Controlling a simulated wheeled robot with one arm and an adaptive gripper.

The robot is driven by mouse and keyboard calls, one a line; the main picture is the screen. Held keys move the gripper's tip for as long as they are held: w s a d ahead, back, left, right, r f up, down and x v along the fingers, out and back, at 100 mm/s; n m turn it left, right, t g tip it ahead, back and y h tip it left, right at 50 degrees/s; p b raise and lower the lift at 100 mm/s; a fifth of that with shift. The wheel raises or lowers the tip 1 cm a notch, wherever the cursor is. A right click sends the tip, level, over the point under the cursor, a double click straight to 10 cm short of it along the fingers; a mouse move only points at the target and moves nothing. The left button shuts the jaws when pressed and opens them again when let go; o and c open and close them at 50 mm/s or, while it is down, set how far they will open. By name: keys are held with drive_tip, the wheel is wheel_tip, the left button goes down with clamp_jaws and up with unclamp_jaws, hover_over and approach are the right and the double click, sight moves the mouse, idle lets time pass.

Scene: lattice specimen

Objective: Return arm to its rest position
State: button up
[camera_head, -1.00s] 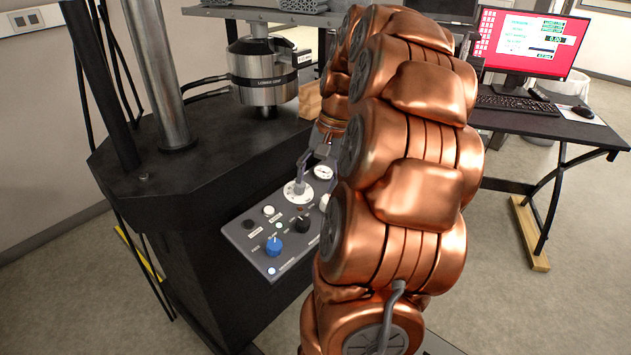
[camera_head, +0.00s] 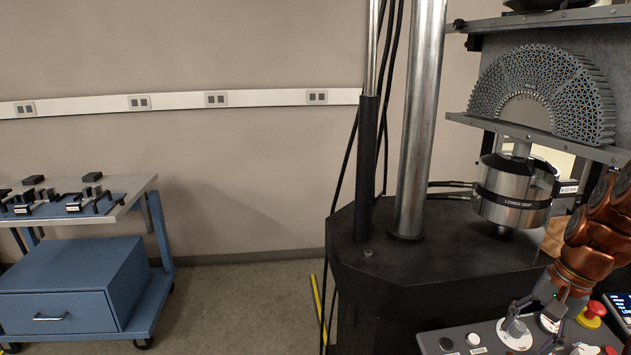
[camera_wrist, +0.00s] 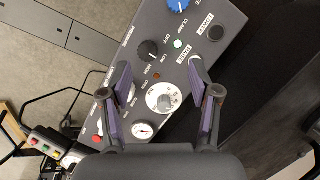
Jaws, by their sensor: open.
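My copper-coloured arm (camera_head: 605,225) shows at the right edge of the head view, reaching down to the control panel (camera_head: 455,338). My gripper (camera_head: 537,305) is just above the panel, by its white dial. In the wrist view my gripper (camera_wrist: 160,72) has its two purple-padded fingers spread wide, with nothing between the pads. The white dial with a grey knob (camera_wrist: 163,98) lies below and between the fingers; I cannot tell whether a finger touches the panel. The rest of my arm is out of view.
The black test machine has a steel column (camera_head: 420,120) and a lower grip (camera_head: 512,190). An arched lattice specimen (camera_head: 545,95) stands on a plate above it. A red stop button (camera_head: 595,309) is beside my gripper.

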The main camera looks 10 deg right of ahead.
drive_tip(key=s+a+f+n+g, duration=0.1)
drive_tip(key=s+a+n, duration=0.15)
drive_tip(key=a, duration=0.65)
drive_tip(key=s+a+f+n+g, duration=0.1)
drive_tip(key=s+a+n, duration=0.15)
drive_tip(key=a, duration=0.65)
drive_tip(key=s+a+f+n+g+h, duration=0.1)
drive_tip(key=s+a+f+n, duration=0.25)
drive_tip(key=s, duration=0.25)
drive_tip(key=s+a+f+n+g+h, duration=0.1)
drive_tip(key=s+a+f+n+h, duration=0.15)
drive_tip(key=s+a, duration=0.3)
wheel_tip(320, 180, up, 14)
drive_tip(key=t+p, duration=0.1)
drive_tip(key=p, duration=1.1)
drive_tip(key=shift+d+y, duration=0.15)
drive_tip(key=shift+y, duration=0.3)
